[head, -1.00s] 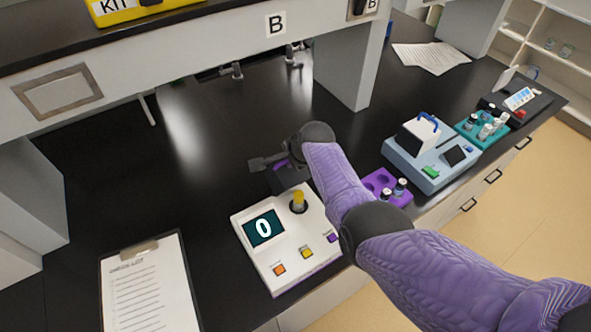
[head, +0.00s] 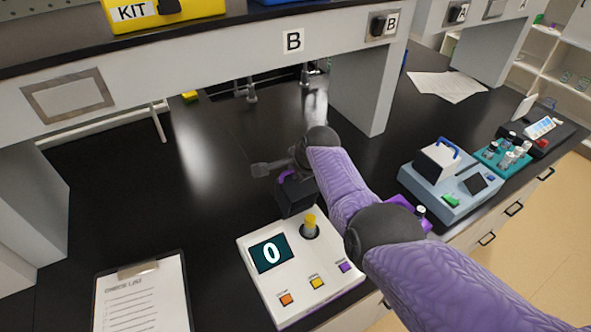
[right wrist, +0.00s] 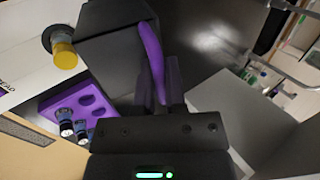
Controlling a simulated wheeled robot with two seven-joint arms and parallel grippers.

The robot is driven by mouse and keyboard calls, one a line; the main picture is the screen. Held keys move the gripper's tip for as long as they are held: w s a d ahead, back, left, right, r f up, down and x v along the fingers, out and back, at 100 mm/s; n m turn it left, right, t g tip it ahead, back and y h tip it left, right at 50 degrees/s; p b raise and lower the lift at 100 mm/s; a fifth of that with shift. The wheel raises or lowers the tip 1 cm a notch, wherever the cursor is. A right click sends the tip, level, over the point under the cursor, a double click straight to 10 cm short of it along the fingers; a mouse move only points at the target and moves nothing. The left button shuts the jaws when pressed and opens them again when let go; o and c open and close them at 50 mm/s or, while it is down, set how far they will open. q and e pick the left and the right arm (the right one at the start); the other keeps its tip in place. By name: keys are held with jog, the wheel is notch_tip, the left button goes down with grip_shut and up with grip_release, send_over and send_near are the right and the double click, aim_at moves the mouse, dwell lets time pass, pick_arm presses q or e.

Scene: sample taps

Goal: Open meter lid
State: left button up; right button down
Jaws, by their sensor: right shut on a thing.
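The white meter (head: 270,285) stands at the front of the bench. Its display reads 0, and a yellow-capped vial (head: 310,222) stands uncovered in its well; the cap also shows in the right wrist view (right wrist: 64,55). The meter's dark lid (head: 296,199) stands raised at the back edge, behind the well. In the right wrist view the lid (right wrist: 110,62) fills the upper middle, with its curved purple handle (right wrist: 151,58) between the fingers. My right gripper (right wrist: 160,88) is shut on this handle. In the head view my wrist partly hides the grip. My left gripper is out of view.
A purple rack (right wrist: 75,107) with vials stands right of the meter. Beyond it are a blue-grey device (head: 450,190) and a teal rack (head: 503,157). A clipboard (head: 140,295) lies left of the meter. A shelf (head: 210,65) overhangs the bench; its middle is bare.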

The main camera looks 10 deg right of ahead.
aim_at(299, 186)
jog(key=c, duration=0.7)
grip_release()
jog(key=shift+c, duration=0.2)
jog(key=p+v, duration=0.4)
jog(key=p, duration=0.1)
jog(key=shift+w+r, duration=0.15)
jog(key=shift+r, duration=0.1)
jog(key=shift+s+p+v, duration=0.25)
jog(key=shift+p+v, duration=1.05)
jog(key=shift+v, duration=1.55)
jog(key=shift+f, duration=0.15)
